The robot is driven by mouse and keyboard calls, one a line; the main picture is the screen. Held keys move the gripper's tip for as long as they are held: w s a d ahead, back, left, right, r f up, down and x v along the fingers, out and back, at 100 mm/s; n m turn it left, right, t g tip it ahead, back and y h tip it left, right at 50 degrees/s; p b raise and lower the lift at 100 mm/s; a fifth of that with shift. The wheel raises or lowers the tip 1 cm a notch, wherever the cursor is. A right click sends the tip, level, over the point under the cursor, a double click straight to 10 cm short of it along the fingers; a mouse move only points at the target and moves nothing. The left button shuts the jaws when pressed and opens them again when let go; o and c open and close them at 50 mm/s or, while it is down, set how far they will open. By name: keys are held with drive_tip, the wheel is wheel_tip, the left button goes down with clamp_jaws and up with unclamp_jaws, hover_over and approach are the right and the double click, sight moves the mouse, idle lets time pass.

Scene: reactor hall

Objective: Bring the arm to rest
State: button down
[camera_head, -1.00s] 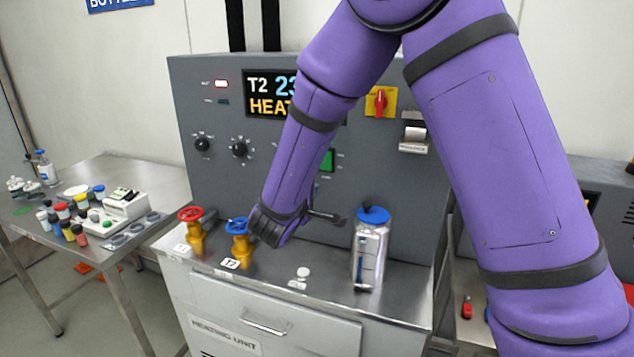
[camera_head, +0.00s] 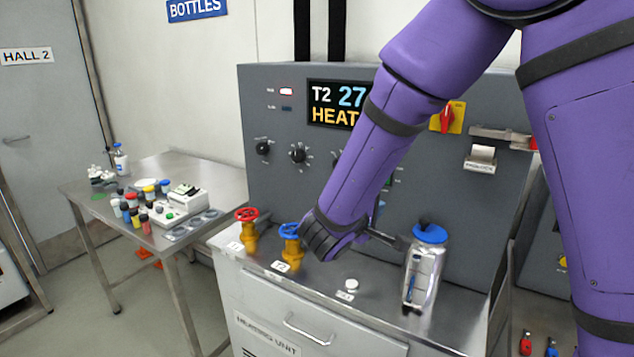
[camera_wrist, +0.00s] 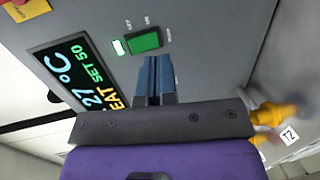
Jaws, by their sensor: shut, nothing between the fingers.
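My purple arm comes down from the upper right in the head view, and its wrist hangs over the steel top of the heating unit (camera_head: 378,322). My gripper (camera_wrist: 155,78) is shut and empty in the wrist view. Its bluish fingers point toward the grey panel, just below the green button (camera_wrist: 145,40). In the head view the fingers are mostly hidden behind my wrist. A silver bottle with a blue cap (camera_head: 424,270) stands upright to the right of my wrist. The display (camera_head: 338,104) reads T2, 27 and HEAT, partly covered by my arm.
A red valve (camera_head: 248,228) and a blue valve (camera_head: 291,245) on yellow bodies stand left of my wrist, the blue one close. A steel table (camera_head: 108,183) with coloured vials and a white device stands at left. Open floor lies in front of it.

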drive_tip(key=s+d+r+m+g+y, duration=0.1)
drive_tip(key=s+d+r+m+g, duration=0.3)
drive_tip(key=s+d, duration=0.3)
drive_tip(key=s+d+r+m+g+y, duration=0.1)
drive_tip(key=s+d+r+m+g, duration=0.1)
drive_tip(key=s+d+r+g, duration=0.45)
drive_tip(key=s+r+m+t+y, duration=0.1)
drive_tip(key=s+t+y, duration=0.1)
drive_tip(key=s+y, duration=0.2)
drive_tip(key=s+a+r+m+t+y, duration=0.1)
drive_tip(key=s+y, duration=0.4)
drive_tip(key=s, duration=0.6)
drive_tip(key=shift+s+r+m+t, duration=0.15)
drive_tip(key=shift+r+m+t, duration=0.25)
drive_tip(key=shift+m, duration=0.3)
drive_tip(key=shift+f, duration=0.1)
